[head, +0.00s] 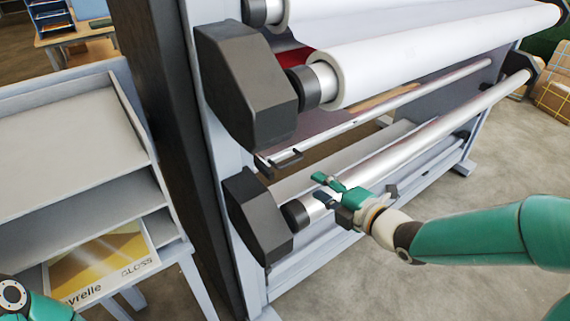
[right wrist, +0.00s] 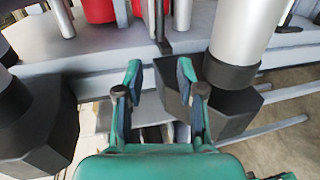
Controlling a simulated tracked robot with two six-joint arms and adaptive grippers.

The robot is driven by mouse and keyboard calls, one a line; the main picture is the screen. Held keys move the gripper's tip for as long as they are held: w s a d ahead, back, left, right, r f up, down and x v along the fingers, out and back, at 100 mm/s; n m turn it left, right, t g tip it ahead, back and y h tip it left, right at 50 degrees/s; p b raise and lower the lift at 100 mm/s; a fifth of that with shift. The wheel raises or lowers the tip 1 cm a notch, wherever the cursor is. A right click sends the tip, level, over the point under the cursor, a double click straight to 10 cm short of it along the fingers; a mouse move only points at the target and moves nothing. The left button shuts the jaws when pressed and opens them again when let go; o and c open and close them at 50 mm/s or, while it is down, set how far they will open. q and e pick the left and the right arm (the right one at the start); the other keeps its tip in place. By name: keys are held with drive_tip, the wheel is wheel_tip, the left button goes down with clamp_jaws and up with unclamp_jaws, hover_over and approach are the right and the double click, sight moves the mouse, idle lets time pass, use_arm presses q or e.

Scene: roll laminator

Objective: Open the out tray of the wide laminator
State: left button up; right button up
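The wide laminator (head: 174,130) stands in the middle of the head view, with a large white roll (head: 430,62) above and a bare metal roller (head: 400,140) below. A long thin bar (head: 400,102) with a dark handle-like piece (head: 283,160) at its near end runs between them. A pale grey panel (head: 345,160) lies behind the metal roller; I cannot tell whether it is the out tray. My right gripper (head: 322,187) is open and empty at the metal roller's near end. In the right wrist view its fingers (right wrist: 160,78) are apart, with a dark upright piece beyond. My left gripper is out of view.
Dark end housings (head: 246,85) and (head: 257,218) jut out at the laminator's near side. A grey shelf unit (head: 65,140) with a yellow "GLOSS" box (head: 100,262) stands at the left. The floor (head: 500,165) at the right is clear, with boxes (head: 555,98) farther back.

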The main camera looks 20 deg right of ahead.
sight(287, 163)
drive_tip(key=p+x, duration=0.1)
drive_tip(key=x, duration=0.3)
drive_tip(key=p+x, duration=0.1)
drive_tip(key=x, duration=0.4)
drive_tip(key=p+x, duration=0.1)
drive_tip(key=x, duration=0.4)
drive_tip(key=shift+w+d+f, duration=0.2)
drive_tip(key=shift+w+d, duration=0.05)
drive_tip(key=shift+w, duration=0.05)
clamp_jaws()
